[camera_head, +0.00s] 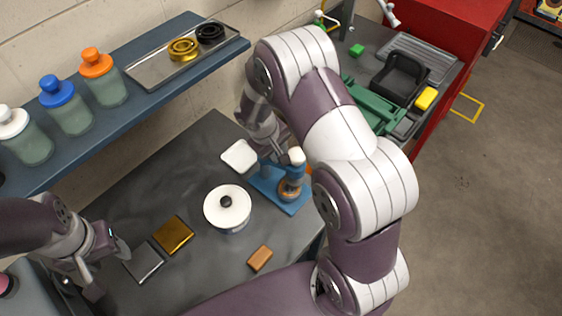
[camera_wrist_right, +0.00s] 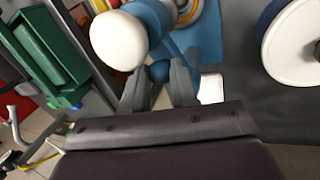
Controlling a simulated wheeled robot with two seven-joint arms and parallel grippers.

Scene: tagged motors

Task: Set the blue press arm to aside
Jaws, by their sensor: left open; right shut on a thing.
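The blue press (camera_head: 292,206) stands on the grey table, with a blue base, a coppery round part and a white-topped post (camera_head: 297,156). In the right wrist view the white knob (camera_wrist_right: 118,41) is large, beside the blue press body (camera_wrist_right: 152,14). My right gripper (camera_wrist_right: 160,82) is shut on a small rounded blue part (camera_wrist_right: 160,71), which looks like the press arm's end. In the head view my right arm partly covers the press and the right gripper's fingertips are hidden. My left gripper (camera_head: 110,268) is open and empty at the table's left.
Gold (camera_head: 174,235), grey (camera_head: 143,262) and copper (camera_head: 260,258) blocks lie nearby. A blue shelf (camera_head: 150,108) with bottles and a tray runs along the wall. A red cabinet (camera_head: 455,40) is at the right.

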